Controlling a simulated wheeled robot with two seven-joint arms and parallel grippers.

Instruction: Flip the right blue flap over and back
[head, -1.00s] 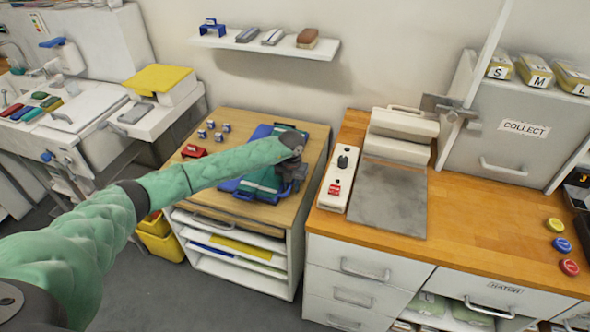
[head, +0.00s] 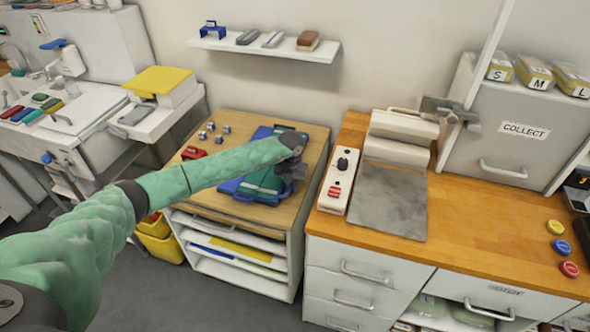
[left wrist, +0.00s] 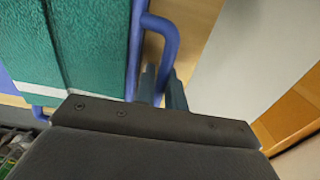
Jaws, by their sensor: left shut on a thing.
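A blue folding board (head: 229,186) lies on the wooden top of the small cabinet, with a green garment (head: 262,181) on it. My left gripper (head: 297,172) is at the board's right side; the arm hides part of the board. In the left wrist view, the green garment (left wrist: 85,45) fills the left side. The blue flap's tubular handle (left wrist: 169,38) runs down to my left gripper (left wrist: 162,88), whose fingers are shut on it. The exact grip is partly hidden by the gripper body. My right gripper is not in view.
Several small blue-and-white items (head: 211,127) and a red item (head: 193,152) sit at the cabinet top's left. A white control box (head: 337,180) and a press with a grey plate (head: 388,198) stand on the right-hand counter. A shelf (head: 265,45) hangs above.

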